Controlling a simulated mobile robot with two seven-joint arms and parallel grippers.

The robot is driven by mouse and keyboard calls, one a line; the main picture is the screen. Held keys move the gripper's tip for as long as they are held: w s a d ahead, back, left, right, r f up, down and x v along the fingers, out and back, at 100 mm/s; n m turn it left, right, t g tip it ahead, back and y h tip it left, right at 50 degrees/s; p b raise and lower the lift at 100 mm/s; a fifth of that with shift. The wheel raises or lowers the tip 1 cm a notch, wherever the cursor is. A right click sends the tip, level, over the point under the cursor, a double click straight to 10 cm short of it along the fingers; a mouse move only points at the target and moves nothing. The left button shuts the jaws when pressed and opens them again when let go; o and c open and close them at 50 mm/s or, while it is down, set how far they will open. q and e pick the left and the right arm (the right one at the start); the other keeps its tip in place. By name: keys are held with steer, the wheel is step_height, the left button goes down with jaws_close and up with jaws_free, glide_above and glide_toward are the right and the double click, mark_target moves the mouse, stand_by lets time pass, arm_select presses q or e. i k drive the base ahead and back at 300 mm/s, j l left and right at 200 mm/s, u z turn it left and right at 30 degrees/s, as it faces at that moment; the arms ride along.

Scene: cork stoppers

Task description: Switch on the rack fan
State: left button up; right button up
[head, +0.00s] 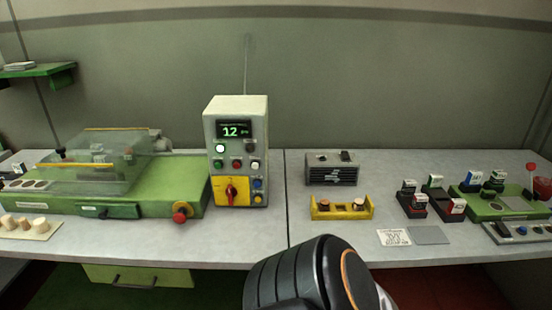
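A small dark grey box with a slotted front (333,175), which looks like the rack fan, stands on the bench right of centre. A small dark part (345,156), perhaps its switch, shows on top; its position is too small to tell. A black rounded link of my arm rises from the bottom middle, in front of the bench edge. No fingertips of either gripper show.
A grey control cabinet (237,106) with a display reading 12 stands left of the box. A green machine with a clear cover (95,165) fills the left. Small black-and-red holders (414,207) stand at right. A white card (393,237) and grey pad (429,235) lie in front.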

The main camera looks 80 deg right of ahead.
mark_target(345, 154)
steer(key=z, duration=3.5)
